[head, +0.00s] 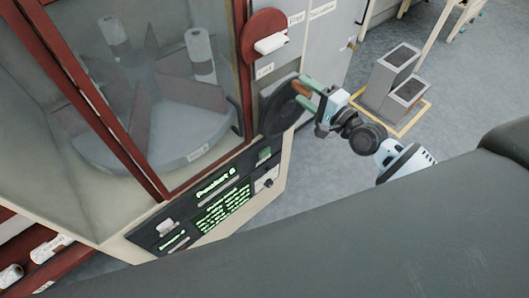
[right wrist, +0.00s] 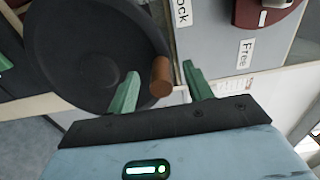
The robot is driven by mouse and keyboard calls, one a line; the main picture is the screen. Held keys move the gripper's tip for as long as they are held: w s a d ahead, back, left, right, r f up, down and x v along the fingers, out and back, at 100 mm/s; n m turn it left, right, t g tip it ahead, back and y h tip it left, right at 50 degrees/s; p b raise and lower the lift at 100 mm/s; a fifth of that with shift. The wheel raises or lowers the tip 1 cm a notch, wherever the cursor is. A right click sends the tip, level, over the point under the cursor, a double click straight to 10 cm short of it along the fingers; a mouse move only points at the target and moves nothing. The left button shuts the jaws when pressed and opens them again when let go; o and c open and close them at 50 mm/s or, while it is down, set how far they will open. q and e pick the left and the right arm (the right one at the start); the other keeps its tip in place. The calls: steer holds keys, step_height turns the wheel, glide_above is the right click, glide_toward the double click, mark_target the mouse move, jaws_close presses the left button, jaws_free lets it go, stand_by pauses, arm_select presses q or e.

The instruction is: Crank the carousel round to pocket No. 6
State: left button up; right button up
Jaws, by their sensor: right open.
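The carousel (head: 185,153) is a grey round platform behind glass, with upright white rolls (head: 200,52) in its pockets and a small label on its rim. The crank is a black dished wheel (head: 277,108) on the cabinet side, with a brown knob (head: 301,88). In the right wrist view the wheel (right wrist: 85,50) fills the upper left. My right gripper (head: 316,100) is at the knob. Its green fingers (right wrist: 161,88) are open, one on each side of the brown knob (right wrist: 161,76) in the picture; contact cannot be told. My left gripper is out of view.
A red disc with a white handle (head: 270,44) sits above the crank, near "Free" and "Lock" labels. A panel with a green-lit display (head: 222,205) is below the glass; its pocket number is hard to read. Grey bins (head: 392,78) stand on the floor at right.

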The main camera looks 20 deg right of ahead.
steer(key=shift+r, duration=0.1)
steer(key=shift+v, duration=1.25)
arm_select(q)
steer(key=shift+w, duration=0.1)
arm_select(e)
steer(key=v, duration=0.7)
steer(key=shift+s, duration=0.25)
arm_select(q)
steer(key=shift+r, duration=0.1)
arm_select(e)
steer(key=shift+d, duration=0.15)
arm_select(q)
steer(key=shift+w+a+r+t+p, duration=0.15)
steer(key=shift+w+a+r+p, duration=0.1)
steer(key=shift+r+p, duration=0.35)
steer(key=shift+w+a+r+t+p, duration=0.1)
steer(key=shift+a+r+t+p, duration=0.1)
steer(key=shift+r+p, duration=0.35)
arm_select(e)
steer(key=s+a+f+n+g+h, duration=0.2)
steer(key=s+a+f+n+g, duration=0.2)
steer(key=s+f+n, duration=0.3)
steer(key=s+a+f+n+g+h, duration=0.2)
steer(key=s+a+f+n, duration=0.5)
steer(key=s+f, duration=0.9)
steer(key=s+n+g, duration=0.1)
steer(key=s, duration=0.3)
steer(key=shift+a+f+n+g+h, duration=0.15)
steer(key=shift+f+n+g+h, duration=0.15)
steer(key=shift+f+g+h, duration=0.1)
